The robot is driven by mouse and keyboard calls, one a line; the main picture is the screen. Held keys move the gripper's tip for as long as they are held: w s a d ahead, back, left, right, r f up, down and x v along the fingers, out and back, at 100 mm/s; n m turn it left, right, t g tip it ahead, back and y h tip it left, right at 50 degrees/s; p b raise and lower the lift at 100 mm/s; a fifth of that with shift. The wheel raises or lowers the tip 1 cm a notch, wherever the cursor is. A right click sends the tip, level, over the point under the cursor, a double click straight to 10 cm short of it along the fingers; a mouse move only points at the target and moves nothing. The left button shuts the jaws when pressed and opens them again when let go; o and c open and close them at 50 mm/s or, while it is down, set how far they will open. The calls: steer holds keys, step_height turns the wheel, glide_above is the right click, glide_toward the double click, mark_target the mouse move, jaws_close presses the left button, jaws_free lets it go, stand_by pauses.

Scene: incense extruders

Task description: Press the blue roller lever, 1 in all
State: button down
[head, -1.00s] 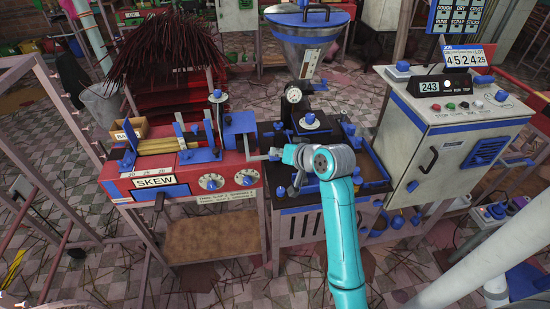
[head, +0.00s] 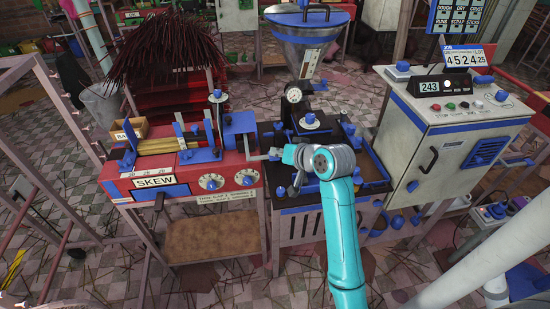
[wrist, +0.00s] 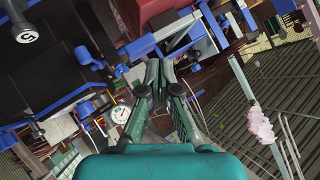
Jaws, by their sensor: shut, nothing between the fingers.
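My gripper (wrist: 160,68) is shut and empty in the wrist view, its two dark fingers pointing up the picture toward blue and dark machine parts. In the head view my teal arm reaches over the dark middle machine (head: 306,232), and its wrist hides part of that machine's top. Several blue parts could be the blue roller lever; I cannot tell which. Blue bars (wrist: 168,34) lie beyond the fingertips in the wrist view, and I cannot tell whether the fingers touch anything. Blue fittings (head: 200,156) also sit on the red SKEW machine (head: 208,183) to the left.
A metal hopper (head: 307,50) with a blue rim stands behind the middle machine. A grey control cabinet (head: 452,143) with knobs and displays stands at the right. Dark incense sticks (head: 165,50) hang at the back left.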

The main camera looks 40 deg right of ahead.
steer(key=shift+f, duration=0.15)
steer(key=shift+w+f, duration=0.1)
steer(key=shift+f, duration=0.15)
steer(key=shift+w+d+f, duration=0.15)
steer(key=shift+f, duration=0.4)
steer(key=shift+w+d+f, duration=0.1)
steer(key=shift+f, duration=0.45)
stand_by(1.7)
steer(key=shift+r, duration=0.15)
stand_by(0.4)
steer(key=shift+s+a+r, duration=0.15)
steer(key=shift+s+r, duration=0.05)
steer(key=shift+r, duration=0.5)
steer(key=shift+s+a+r, duration=0.1)
steer(key=shift+s+r, duration=0.05)
steer(key=shift+r, duration=0.5)
step_height(320, 180, up, 5)
glide_above(277, 158)
steer(key=s+a, duration=0.2)
steer(key=shift+s+d, duration=0.1)
steer(key=shift+s, duration=0.05)
steer(key=shift+f, duration=0.1)
stand_by(0.3)
